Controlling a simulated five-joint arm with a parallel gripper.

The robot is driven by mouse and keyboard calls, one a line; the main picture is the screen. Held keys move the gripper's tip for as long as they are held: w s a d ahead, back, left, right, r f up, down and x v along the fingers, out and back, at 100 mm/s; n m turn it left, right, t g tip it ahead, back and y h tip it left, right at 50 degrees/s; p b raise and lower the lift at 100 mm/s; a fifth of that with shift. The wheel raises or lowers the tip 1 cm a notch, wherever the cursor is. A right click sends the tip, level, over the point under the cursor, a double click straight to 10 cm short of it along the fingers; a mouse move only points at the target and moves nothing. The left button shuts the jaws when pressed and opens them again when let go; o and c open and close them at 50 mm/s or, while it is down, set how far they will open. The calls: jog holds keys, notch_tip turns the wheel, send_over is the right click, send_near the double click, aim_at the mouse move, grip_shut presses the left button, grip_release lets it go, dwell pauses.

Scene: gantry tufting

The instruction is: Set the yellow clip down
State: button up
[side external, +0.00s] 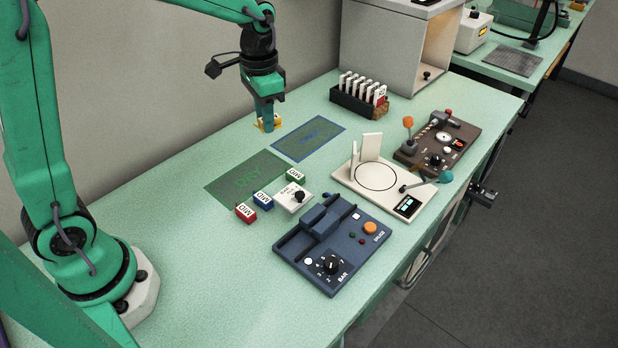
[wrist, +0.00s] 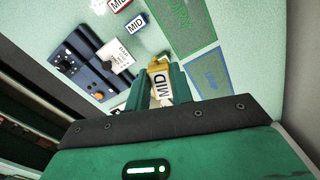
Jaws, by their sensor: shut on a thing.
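The yellow clip (side external: 276,119) has a white face and is held low by my gripper (side external: 267,112), near the back edge of the table in the side external view. In the wrist view the yellow clip (wrist: 158,67) sits between the fingers of my gripper (wrist: 162,84), its white MID label facing the camera. The gripper is shut on it. The fingers hide part of the clip in the side external view, and I cannot tell whether it touches the table.
A blue-outlined mat (side external: 309,138) and a green mat (side external: 247,178) lie nearby. Green (side external: 296,176), blue (side external: 263,200) and red (side external: 246,213) clips stand beside the green mat. A dark rack (side external: 352,103) of white pieces is at the back. The left table area is clear.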

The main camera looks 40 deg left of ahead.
aim_at(277, 190)
jog(key=f+m, duration=0.1)
jog(key=m, duration=0.1)
jog(key=f+m, duration=0.1)
jog(key=m, duration=0.1)
jog(key=d+f+m, duration=0.1)
jog(key=m, duration=0.1)
jog(key=shift+w+f+m, duration=0.1)
jog(key=shift+f+m, duration=0.1)
jog(key=shift+m, duration=0.2)
jog(key=shift+d+f+m, duration=0.2)
jog(key=shift+f+m, duration=0.4)
jog(key=shift+m, duration=0.65)
jog(key=shift+d+f+m, duration=0.15)
jog(key=shift+f+m, duration=0.45)
jog(key=shift+m, duration=0.6)
jog(key=shift+d+f+m, duration=0.2)
jog(key=shift+f+m, duration=0.4)
jog(key=shift+m, duration=0.65)
jog(key=shift+f, duration=4.8)
jog(key=shift+f, duration=0.15)
jog(key=o, duration=0.9)
jog(key=shift+o, duration=0.2)
